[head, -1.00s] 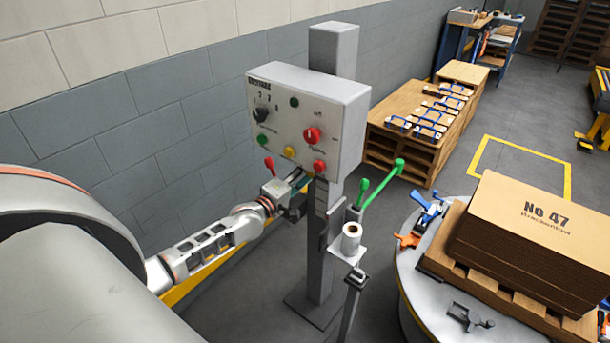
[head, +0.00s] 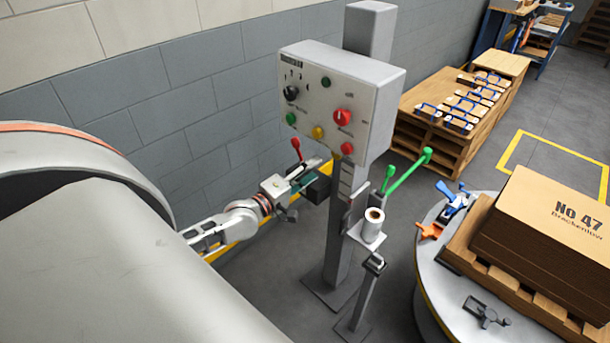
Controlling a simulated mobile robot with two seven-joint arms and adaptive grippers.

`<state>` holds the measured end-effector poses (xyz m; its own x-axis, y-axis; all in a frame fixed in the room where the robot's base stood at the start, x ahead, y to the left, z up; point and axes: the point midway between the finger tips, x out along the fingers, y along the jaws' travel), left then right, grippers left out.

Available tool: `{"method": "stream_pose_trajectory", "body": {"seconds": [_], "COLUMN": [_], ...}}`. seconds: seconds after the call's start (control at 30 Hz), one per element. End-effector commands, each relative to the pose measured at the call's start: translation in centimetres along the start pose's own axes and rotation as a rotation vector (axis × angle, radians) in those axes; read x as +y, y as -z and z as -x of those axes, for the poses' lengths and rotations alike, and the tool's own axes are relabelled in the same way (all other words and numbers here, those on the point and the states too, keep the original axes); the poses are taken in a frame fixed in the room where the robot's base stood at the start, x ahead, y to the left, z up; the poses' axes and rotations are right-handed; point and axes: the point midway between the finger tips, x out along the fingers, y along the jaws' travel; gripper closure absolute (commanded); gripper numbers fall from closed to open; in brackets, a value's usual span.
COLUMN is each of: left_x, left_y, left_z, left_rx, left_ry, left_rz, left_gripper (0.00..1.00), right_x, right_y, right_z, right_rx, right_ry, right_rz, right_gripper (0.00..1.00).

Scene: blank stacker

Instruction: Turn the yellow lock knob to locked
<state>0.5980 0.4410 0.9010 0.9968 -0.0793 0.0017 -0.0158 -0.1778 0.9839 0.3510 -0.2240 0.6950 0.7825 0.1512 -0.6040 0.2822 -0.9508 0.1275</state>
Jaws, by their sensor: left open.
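A small yellow knob (head: 318,132) is on the lower front face of the grey control box (head: 322,92), between a green button and a red button. It is too small to tell which way it is turned. A small yellow part (head: 337,156) also shows just under the box, by the post; what it is cannot be told. My left gripper (head: 314,177) is open below the box, left of the post, apart from the yellow knob. Its jaws look empty. My right gripper is not in view.
A red-knobbed lever (head: 296,144) stands close behind my left gripper. Green-knobbed levers (head: 427,155) and a white roll (head: 373,224) are right of the post (head: 345,215). A round table (head: 437,272) with stacked cardboard (head: 545,235) is at right.

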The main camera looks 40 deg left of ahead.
Motion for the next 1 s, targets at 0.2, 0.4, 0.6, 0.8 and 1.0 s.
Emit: {"method": "stream_pose_trajectory", "body": {"seconds": [0.2, 0.4, 0.6, 0.8, 1.0], "left_x": [-0.1, 0.0, 0.0, 0.0, 0.0], "left_y": [0.0, 0.0, 0.0, 0.0, -0.1], "left_z": [2.1, 2.5, 2.4, 2.4, 2.4], "left_rx": [0.000, 0.000, 0.000, 0.000, 0.000], "left_ry": [0.001, -0.001, 0.000, 0.000, 0.000], "left_rz": [0.000, 0.000, 0.000, 0.000, 0.000], "left_gripper": [0.56, 0.56, 0.56, 0.56, 0.56], "right_x": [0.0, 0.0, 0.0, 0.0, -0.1], "right_y": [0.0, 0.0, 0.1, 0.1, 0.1], "right_z": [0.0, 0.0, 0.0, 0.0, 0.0], "right_rx": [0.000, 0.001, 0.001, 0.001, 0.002], "right_ry": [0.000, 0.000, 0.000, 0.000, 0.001], "right_rz": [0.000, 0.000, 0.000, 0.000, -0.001], "right_gripper": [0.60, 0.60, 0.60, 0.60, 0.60]}}
